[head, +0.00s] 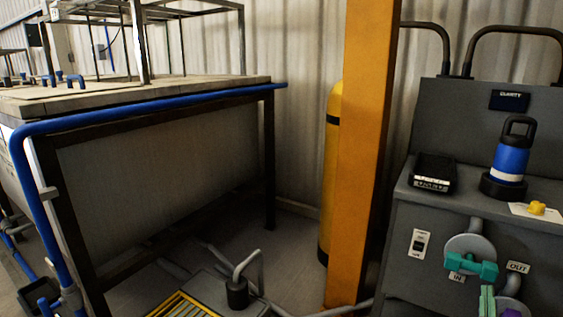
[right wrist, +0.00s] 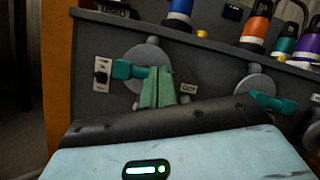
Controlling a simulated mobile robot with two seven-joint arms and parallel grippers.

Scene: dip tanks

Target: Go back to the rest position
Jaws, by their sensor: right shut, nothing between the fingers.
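My right gripper (head: 487,299) shows at the bottom right edge of the head view, its green fingers shut and empty. In the right wrist view the shut fingers (right wrist: 158,88) appear in front of the grey panel, beside a teal valve handle (right wrist: 128,70). I cannot tell whether they touch it. The same teal handle (head: 472,267) sits on a round grey plate above the IN label in the head view. My left gripper is not in view.
A grey console (head: 430,217) carries a blue bottle (head: 511,155), a black device (head: 433,171) and a yellow knob (head: 537,207). Another teal handle (right wrist: 275,101) sits to the right. An orange post (head: 362,130), yellow cylinder (head: 328,220) and blue-piped tank (head: 150,180) stand left.

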